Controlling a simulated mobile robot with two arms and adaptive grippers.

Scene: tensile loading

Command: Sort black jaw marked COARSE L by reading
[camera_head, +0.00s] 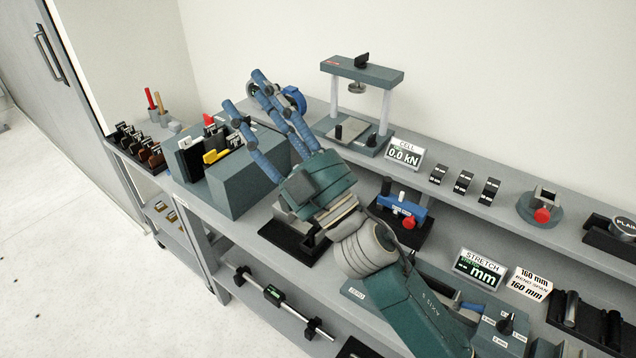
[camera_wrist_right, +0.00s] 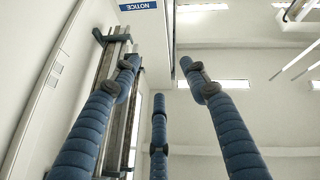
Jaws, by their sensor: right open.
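My left gripper is not in view.
A rack (camera_head: 155,163) with several dark and brown labelled pieces stands at the far left. A teal box (camera_head: 245,180) has black, white and yellow pieces beside it. A teal press (camera_head: 362,72) and a CELL display (camera_head: 404,154) stand behind. My right arm covers part of the bench.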

